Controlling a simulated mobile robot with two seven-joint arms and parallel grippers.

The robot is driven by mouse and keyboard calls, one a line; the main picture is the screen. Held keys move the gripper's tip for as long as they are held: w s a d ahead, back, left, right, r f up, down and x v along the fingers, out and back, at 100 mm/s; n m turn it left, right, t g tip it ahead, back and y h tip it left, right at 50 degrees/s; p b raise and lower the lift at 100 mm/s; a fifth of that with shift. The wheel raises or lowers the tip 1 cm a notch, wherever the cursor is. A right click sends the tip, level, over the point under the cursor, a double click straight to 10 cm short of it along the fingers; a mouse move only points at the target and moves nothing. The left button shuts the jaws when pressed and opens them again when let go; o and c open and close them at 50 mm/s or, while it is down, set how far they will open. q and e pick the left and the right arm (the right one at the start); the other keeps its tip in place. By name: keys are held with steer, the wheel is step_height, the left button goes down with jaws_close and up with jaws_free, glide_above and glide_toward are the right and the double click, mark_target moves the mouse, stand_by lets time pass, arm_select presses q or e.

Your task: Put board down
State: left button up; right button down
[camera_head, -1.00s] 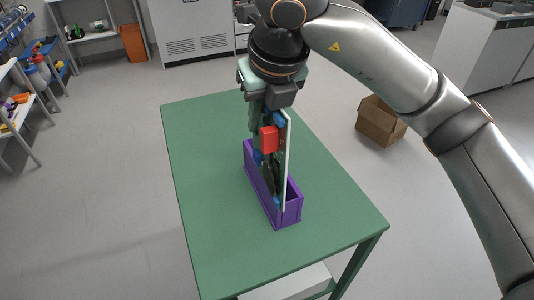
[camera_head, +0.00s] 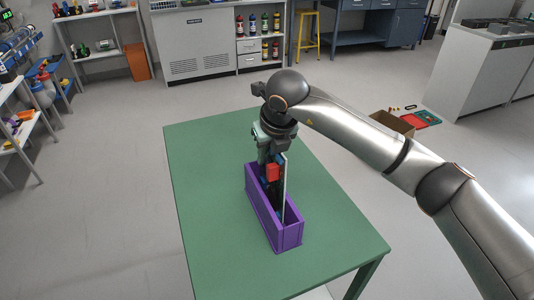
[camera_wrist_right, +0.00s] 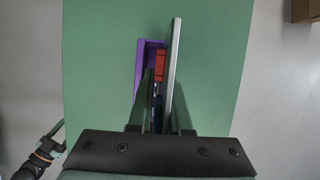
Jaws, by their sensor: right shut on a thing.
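The board (camera_head: 284,185) is a thin upright panel seen nearly edge-on, with a pale face edge and red and blue parts on its left side. My right gripper (camera_head: 271,157) is shut on its top end and points down. The board's lower part is inside a narrow purple open box (camera_head: 287,240) on the table; whether it touches the bottom is hidden. The right wrist view also shows the board (camera_wrist_right: 173,75) standing on edge, with the purple box (camera_wrist_right: 140,70) beside and below it.
The green table (camera_head: 210,200) is clear around the box. A cardboard box (camera_head: 392,122) and a red and green item (camera_head: 420,119) lie on the floor beyond it to the right. Shelves (camera_head: 25,125) stand at the far left; cabinets line the back.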

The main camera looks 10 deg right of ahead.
steer(key=shift+f, duration=0.2)
steer(key=c, duration=0.8)
jaws_free()
steer(key=shift+c, duration=0.2)
steer(key=shift+r, duration=0.1)
steer(key=shift+r, duration=0.15)
steer(key=a+v, duration=0.1)
steer(key=v, duration=1)
steer(key=shift+s+d+r, duration=0.25)
steer(key=shift+d+r, duration=0.1)
steer(key=shift+d, duration=0.15)
